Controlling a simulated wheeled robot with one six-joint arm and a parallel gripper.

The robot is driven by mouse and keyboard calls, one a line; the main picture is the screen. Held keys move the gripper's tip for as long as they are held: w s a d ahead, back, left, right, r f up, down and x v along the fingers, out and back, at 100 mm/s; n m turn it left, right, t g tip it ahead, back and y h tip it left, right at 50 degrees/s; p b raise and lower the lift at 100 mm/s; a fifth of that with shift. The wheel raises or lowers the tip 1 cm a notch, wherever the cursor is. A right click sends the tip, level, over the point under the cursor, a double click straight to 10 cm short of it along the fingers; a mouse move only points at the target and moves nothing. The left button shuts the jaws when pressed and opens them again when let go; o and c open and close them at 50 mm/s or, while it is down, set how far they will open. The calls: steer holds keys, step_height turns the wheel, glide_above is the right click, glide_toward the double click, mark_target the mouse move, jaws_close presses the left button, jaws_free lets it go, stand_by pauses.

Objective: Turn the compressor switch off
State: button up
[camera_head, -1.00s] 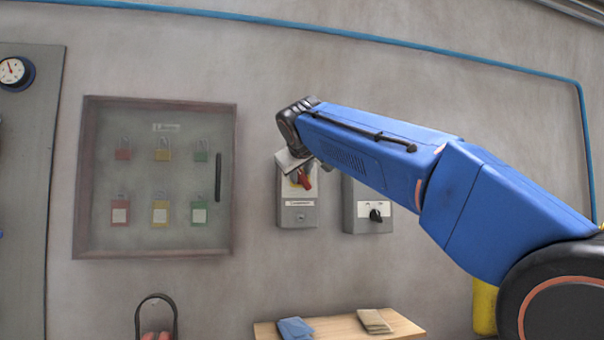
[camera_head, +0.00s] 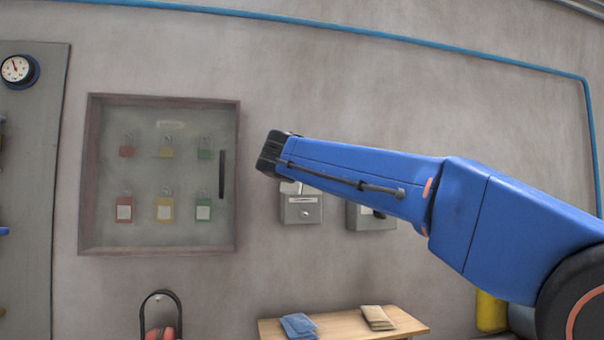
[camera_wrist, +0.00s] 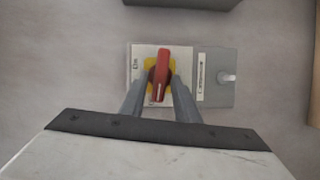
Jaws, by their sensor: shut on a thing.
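The compressor switch is a grey box (camera_head: 301,212) on the wall, with its upper part hidden behind my arm in the head view. In the wrist view its box (camera_wrist: 222,80) has a "Compressor" label, and a red rotary handle (camera_wrist: 162,68) sits on a yellow disc over a pale plate. The handle stands upright in that picture, across the box's long side. My gripper (camera_wrist: 160,92) is shut on the red handle, one finger on each side. Small position marks on the plate are partly covered and hard to read.
A second grey box (camera_head: 368,219) with a black knob is close to the right, partly behind my arm. A glass-fronted padlock cabinet (camera_head: 160,249) hangs to the left. A small wooden table (camera_head: 345,326) with folded cloths stands below.

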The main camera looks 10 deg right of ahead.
steer(key=shift+f+n, duration=0.15)
steer(key=shift+n, duration=0.35)
stand_by(0.3)
steer(key=o, duration=0.7)
steer(key=v, duration=1.7)
steer(key=shift+s+a+f, duration=0.1)
steer(key=shift+a+f, duration=0.1)
steer(key=shift+f, duration=0.1)
steer(key=shift+d, duration=0.1)
